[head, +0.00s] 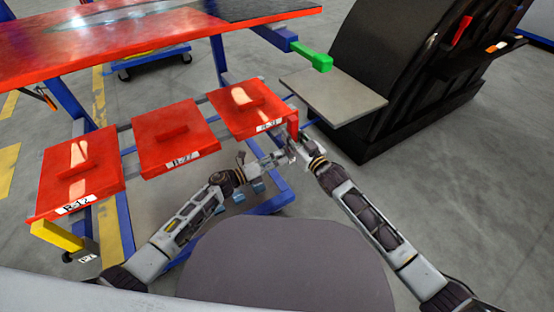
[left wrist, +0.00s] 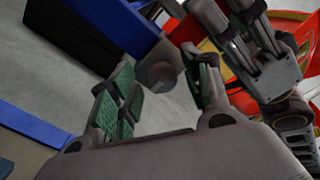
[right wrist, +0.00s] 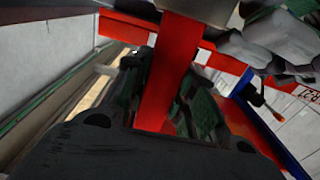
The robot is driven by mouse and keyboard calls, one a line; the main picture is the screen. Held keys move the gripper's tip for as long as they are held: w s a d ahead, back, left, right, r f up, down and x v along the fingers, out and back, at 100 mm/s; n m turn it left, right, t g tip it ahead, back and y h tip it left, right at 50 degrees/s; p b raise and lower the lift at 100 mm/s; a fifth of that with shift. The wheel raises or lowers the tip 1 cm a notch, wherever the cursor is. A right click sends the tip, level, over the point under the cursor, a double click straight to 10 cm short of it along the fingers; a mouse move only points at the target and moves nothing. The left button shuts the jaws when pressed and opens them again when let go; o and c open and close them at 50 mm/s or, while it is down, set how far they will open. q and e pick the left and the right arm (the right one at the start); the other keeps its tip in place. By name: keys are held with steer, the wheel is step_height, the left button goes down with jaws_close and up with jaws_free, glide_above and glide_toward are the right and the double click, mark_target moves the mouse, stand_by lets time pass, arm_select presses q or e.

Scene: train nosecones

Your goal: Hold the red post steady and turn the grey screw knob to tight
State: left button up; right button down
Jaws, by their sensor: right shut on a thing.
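The red post (right wrist: 168,75) runs between the green-padded fingers of my right gripper (right wrist: 163,82), which is shut on it. In the head view the post (head: 293,122) stands at the right corner of the rightmost red panel, with my right gripper (head: 303,152) at its lower part. The grey screw knob (left wrist: 158,76) shows in the left wrist view as a round end on a blue beam. My left gripper (left wrist: 158,92) is open, with one finger on each side of the knob; contact is not clear. In the head view the left gripper (head: 280,157) is close to the right one, and the knob cannot be made out.
Three red panels (head: 180,140) with labels stand in a row on a blue frame. A green-tipped blue arm (head: 312,55) and a grey plate (head: 335,95) lie beyond, beside a large black body (head: 390,70). A yellow block (head: 57,235) is at the left. Floor is clear at right.

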arm_select(q)
steer(key=shift+a, duration=0.15)
steer(key=v, duration=1.1)
steer(key=shift+s+a, duration=0.25)
steer(key=shift+a, duration=0.05)
stand_by(0.4)
arm_select(e)
steer(key=c, duration=1.1)
jaws_free()
steer(key=shift+s+d, duration=0.1)
steer(key=shift+s, duration=0.05)
steer(key=v, duration=1.1)
steer(key=shift+s+d, duration=0.15)
steer(key=shift+s, duration=0.15)
